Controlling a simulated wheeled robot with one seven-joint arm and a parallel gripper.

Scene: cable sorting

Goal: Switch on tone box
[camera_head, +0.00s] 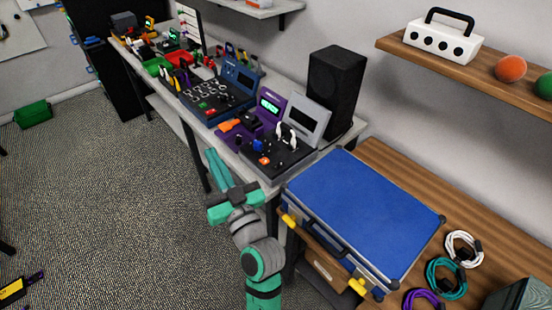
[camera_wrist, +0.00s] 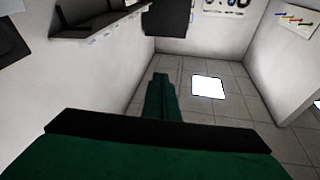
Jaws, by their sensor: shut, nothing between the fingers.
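No label lets me tell surely which device is the tone box. A purple box (camera_head: 262,112) with a lit green screen stands on the long grey bench. Right of it is a black panel (camera_head: 275,158) with knobs and a raised grey lid (camera_head: 303,117). Left of it is a blue-lidded case (camera_head: 226,95) with rows of round fittings. My teal gripper (camera_head: 211,156) is shut and empty, apart from the devices, and appears in front of the bench edge. Its closed fingers also show in the wrist view (camera_wrist: 160,82), with no device in view.
A black speaker (camera_head: 334,88) stands behind the devices. A large blue case (camera_head: 362,212) lies on the wooden table at right, beside coiled cables (camera_head: 445,277). A wall shelf (camera_head: 480,75) hangs above. Carpeted floor (camera_head: 120,190) left of the bench is mostly clear.

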